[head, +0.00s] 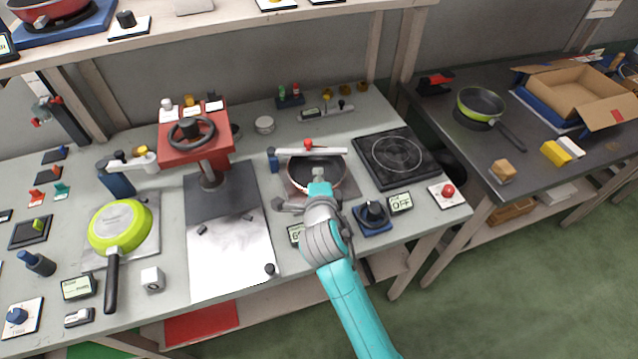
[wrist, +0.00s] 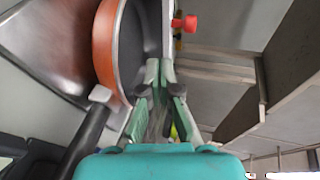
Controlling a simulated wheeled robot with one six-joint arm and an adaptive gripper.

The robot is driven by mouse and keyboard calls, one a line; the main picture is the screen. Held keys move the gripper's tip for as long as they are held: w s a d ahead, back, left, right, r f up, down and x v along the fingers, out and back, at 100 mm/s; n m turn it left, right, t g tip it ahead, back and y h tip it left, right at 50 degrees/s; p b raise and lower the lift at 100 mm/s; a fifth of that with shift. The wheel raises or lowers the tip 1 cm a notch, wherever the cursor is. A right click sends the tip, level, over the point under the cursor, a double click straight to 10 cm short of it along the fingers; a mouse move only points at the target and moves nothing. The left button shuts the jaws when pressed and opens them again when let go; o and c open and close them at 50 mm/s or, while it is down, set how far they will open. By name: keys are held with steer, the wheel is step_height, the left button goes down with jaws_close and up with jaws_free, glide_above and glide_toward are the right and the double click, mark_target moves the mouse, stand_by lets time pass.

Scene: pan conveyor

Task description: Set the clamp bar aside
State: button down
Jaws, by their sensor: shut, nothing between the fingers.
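The clamp bar (head: 325,151) is a pale bar with a red knob (head: 308,143), lying across the far side of a red-rimmed pan (head: 332,182). A blue post (head: 273,160) stands at its left end. In the wrist view the pan's orange wall (wrist: 104,45) is at upper left, and the red knob (wrist: 187,23) is at the top. My gripper (head: 319,175) is over the pan, on the near side of the bar. Its fingers (wrist: 155,95) are shut and empty. Whether they touch the pan or bar I cannot tell.
A black hotplate (head: 397,153) is right of the pan, with a knob unit (head: 373,214) in front. A red press (head: 196,138) stands to the left, beside a green pan (head: 119,226). Small items crowd the bench; a bare strip (head: 265,240) shows near its front edge.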

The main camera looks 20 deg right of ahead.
mark_target(320, 150)
steer(key=x, duration=0.4)
steer(key=r+x, duration=0.1)
steer(key=x, duration=0.2)
steer(key=shift+w+r, duration=0.1)
steer(key=shift+w, duration=0.05)
steer(key=shift+w+d+n+y, duration=0.3)
steer(key=shift+y, duration=0.1)
stand_by(0.8)
steer(key=shift+w+d+n+t+y, duration=0.3)
steer(key=shift+w+d+n+y, duration=0.1)
steer(key=shift+w+n+y, duration=0.35)
steer(key=shift+w+d+n+y, duration=0.2)
steer(key=shift+w+n+y, duration=0.25)
steer(key=shift+y, duration=0.3)
steer(key=shift+w+d, duration=0.15)
steer(key=shift+w, duration=0.85)
steer(key=shift+w+d, duration=0.15)
steer(key=shift+w, duration=0.85)
steer(key=shift+w+n+y, duration=0.75)
steer(key=shift+n+y, duration=0.15)
steer(key=shift+y, duration=0.2)
steer(key=shift+w+a, duration=0.25)
steer(key=shift+w, duration=0.55)
steer(key=shift+w+a, duration=0.25)
steer(key=shift+w, duration=0.6)
